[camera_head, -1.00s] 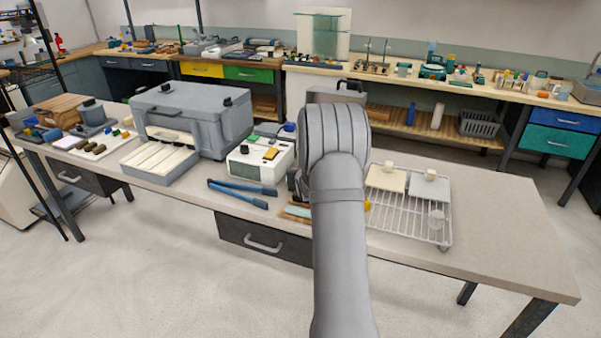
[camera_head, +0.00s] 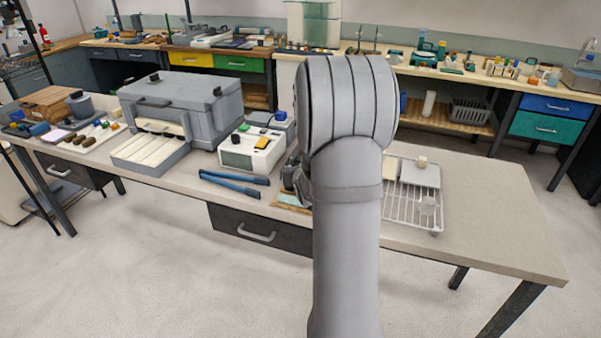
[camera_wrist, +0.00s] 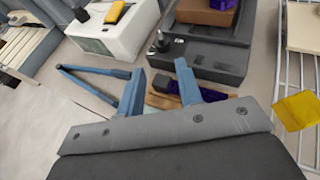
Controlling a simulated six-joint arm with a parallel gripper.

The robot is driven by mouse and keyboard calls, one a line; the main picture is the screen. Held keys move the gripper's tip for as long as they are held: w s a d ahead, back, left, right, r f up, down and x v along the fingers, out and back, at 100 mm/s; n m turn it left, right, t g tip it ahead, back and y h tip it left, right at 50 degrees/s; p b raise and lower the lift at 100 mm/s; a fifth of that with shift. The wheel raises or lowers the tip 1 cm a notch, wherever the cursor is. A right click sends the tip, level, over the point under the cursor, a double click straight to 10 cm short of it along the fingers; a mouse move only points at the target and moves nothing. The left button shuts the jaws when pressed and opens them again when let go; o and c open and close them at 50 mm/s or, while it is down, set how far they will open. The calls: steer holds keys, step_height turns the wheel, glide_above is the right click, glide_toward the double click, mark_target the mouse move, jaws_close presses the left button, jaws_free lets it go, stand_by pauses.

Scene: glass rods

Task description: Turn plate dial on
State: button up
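A dark grey device (camera_wrist: 218,62) with a brown block and a purple piece on top lies ahead in the wrist view. A small black knob (camera_wrist: 160,43) stands at its left end; it looks like the dial, but its setting is too small to read. My gripper (camera_wrist: 160,78) has its two blue fingers spread, with nothing held between them. The fingertips are apart from the knob and appear below it in the picture. In the head view my own arm hides most of the device and the gripper.
A white box with a yellow button (camera_head: 252,150) stands left of my arm. Blue tongs (camera_head: 235,182) and a wooden board (camera_head: 293,202) lie near the table's front edge. A wire rack (camera_head: 409,214) is on the right, with free table beyond it.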

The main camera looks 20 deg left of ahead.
steer(key=shift+v, duration=2.1)
